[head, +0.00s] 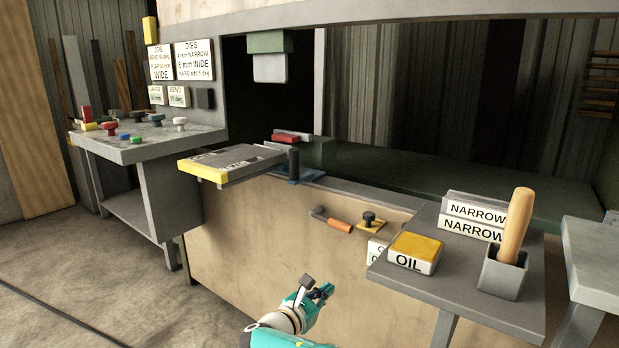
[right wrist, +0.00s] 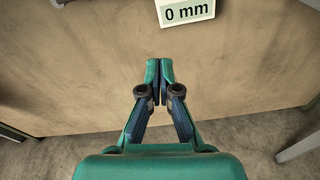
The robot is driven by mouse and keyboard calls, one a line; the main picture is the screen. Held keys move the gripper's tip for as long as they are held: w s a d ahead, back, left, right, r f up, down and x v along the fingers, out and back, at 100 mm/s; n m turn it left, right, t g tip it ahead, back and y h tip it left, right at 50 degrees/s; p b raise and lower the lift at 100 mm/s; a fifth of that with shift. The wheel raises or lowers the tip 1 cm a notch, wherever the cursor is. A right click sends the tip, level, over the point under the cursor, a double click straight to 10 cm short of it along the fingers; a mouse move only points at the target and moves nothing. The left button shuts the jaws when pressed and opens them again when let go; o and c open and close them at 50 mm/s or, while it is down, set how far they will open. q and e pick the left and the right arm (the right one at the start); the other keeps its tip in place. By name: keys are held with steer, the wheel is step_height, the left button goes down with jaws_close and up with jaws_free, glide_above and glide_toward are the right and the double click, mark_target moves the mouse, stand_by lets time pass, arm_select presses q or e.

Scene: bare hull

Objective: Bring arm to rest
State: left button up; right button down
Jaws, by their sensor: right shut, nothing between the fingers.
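My right gripper (head: 322,292) shows at the bottom middle of the head view, in front of the bare tan panel (head: 270,230) of the machine. In the right wrist view the right gripper (right wrist: 160,64) has its fingertips together, with nothing between them. The tan panel (right wrist: 90,60) fills most of that view behind the fingers. A white label reading "0 mm" (right wrist: 186,12) is above the fingertips there. I cannot tell how far the fingertips are from the panel. My left gripper is not in view.
A grey shelf (head: 500,312) at right holds an OIL box (head: 415,253), NARROW blocks (head: 472,222) and a wooden handle in a grey cup (head: 503,275). A small lever with an orange grip (head: 338,225) sits on the panel. A cluttered bench (head: 150,150) stands left. Floor at lower left is mostly clear.

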steer(key=d+f+m+g+h, duration=0.15)
steer(key=d+f, duration=0.25)
steer(key=d, duration=0.4)
steer(key=d+f+g, duration=0.2)
steer(key=d+f, duration=0.2)
steer(key=d, duration=0.3)
steer(key=s+d+f+g, duration=0.3)
steer(key=s+d+f, duration=0.2)
steer(key=f, duration=0.3)
steer(key=s+f+m+g+y, duration=0.4)
steer(key=s+f, duration=0.5)
steer(key=s, duration=0.4)
steer(key=s+f+m+g+y, duration=0.3)
steer(key=s+f+g+y, duration=0.2)
steer(key=s+f, duration=0.55)
steer(key=s+a+r+m+y, duration=0.3)
steer(key=s+a+m+y, duration=0.4)
steer(key=s+a+m, duration=0.7)
step_height(320, 180, up, 25)
steer(key=w+d+m+t+p, duration=0.1)
steer(key=m+p, duration=0.5)
steer(key=p, duration=1.9)
steer(key=shift+w+d+f+t+h, duration=0.25)
steer(key=shift+d+t+h, duration=0.2)
steer(key=shift+d+t, duration=0.5)
